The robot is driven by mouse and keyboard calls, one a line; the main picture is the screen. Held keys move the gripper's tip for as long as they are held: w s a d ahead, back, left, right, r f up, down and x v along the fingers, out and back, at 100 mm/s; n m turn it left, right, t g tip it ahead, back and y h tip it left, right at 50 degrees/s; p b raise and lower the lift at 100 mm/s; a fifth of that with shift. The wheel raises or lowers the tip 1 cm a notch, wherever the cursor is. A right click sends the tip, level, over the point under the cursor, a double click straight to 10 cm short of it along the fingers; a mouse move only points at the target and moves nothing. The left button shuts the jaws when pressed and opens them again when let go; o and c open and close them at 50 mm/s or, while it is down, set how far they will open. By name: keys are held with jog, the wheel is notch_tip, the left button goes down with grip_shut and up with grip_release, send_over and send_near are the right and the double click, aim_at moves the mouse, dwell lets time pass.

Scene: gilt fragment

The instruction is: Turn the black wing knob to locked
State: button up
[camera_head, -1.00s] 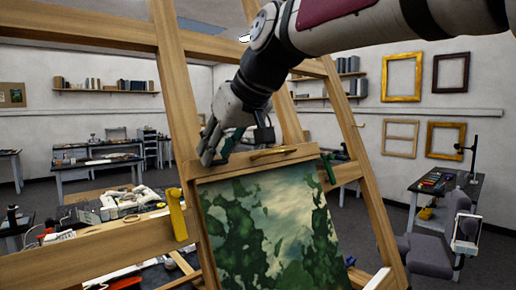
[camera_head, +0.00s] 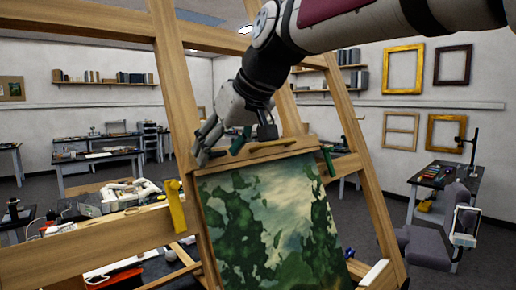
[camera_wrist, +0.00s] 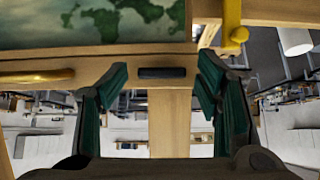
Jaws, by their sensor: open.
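The black wing knob (camera_wrist: 163,72) shows in the wrist view as a short dark bar on the wooden top piece of the easel (camera_wrist: 120,66). My gripper (camera_wrist: 163,88) is open, with one green-padded finger on each side of the knob and a gap to it on both sides. I cannot tell whether the fingertips reach down to its level. In the head view my gripper (camera_head: 218,152) is at the top left of the green landscape painting (camera_head: 270,225), and I cannot make out the knob there.
A gold bar (camera_head: 271,148) lies along the easel's top piece (camera_head: 215,164), right of my gripper. A yellow handle (camera_head: 176,205) is on the left crossbar. Easel posts (camera_head: 178,90) stand close around my arm. Cluttered workbenches (camera_head: 95,158) stand behind.

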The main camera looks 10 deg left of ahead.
jog(key=v, duration=1.1)
jog(key=shift+d+r, duration=0.25)
jog(key=shift+r, duration=0.05)
jog(key=shift+s, duration=0.15)
jog(key=s+d+f+m+h+b, duration=0.2)
jog(key=s+d+f+m, duration=0.1)
jog(key=d+f, duration=0.6)
jog(key=s+d+f+m+h+b, duration=0.2)
jog(key=s+d+f+m, duration=0.1)
jog(key=d+f, duration=0.6)
jog(key=s+d+f+m+h+b, duration=0.2)
jog(key=d+f, duration=0.7)
jog(key=f, duration=0.6)
jog(key=shift+s+d+f+m, duration=0.35)
jog(key=shift+s+m, duration=0.55)
jog(key=shift+s, duration=0.3)
